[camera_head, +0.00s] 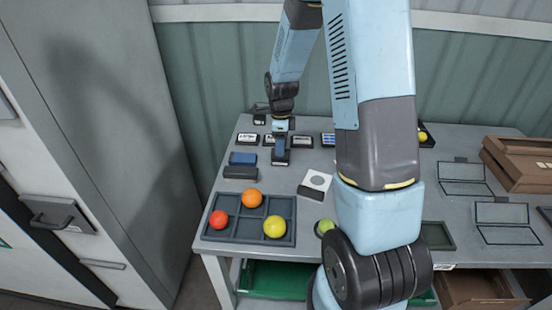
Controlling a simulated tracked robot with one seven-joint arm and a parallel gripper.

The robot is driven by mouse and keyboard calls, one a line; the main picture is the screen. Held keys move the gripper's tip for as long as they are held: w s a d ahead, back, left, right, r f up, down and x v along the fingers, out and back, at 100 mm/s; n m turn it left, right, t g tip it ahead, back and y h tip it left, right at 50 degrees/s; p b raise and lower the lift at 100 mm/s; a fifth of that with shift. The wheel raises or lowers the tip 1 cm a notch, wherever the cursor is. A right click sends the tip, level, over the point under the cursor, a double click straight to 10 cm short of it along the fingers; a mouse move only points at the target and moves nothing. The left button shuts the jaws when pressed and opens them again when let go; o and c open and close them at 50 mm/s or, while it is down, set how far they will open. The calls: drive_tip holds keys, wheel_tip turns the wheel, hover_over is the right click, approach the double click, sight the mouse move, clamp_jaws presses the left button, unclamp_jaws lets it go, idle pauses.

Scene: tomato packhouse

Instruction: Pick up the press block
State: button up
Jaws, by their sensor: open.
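My gripper (281,150) points down over the back left of the grey table. It is small in the picture, and the gap between its fingers is hard to make out. I cannot tell for sure which thing is the press block. A dark block (240,173) lies left of my gripper, in front of a blue-topped pad (243,158). A pale block with a round grey mark (318,181) lies to the right and nearer. My gripper appears apart from all of these.
A dark divided tray (205,236) holds red (218,219), orange (251,197) and yellow (274,226) tomatoes at the table's front left. A green tomato (325,226) sits beside my arm. Small labelled blocks (248,139) line the back. Brown boxes (515,165) stand at right.

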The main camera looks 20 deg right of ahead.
drive_tip(key=shift+f, duration=1.5)
clamp_jaws()
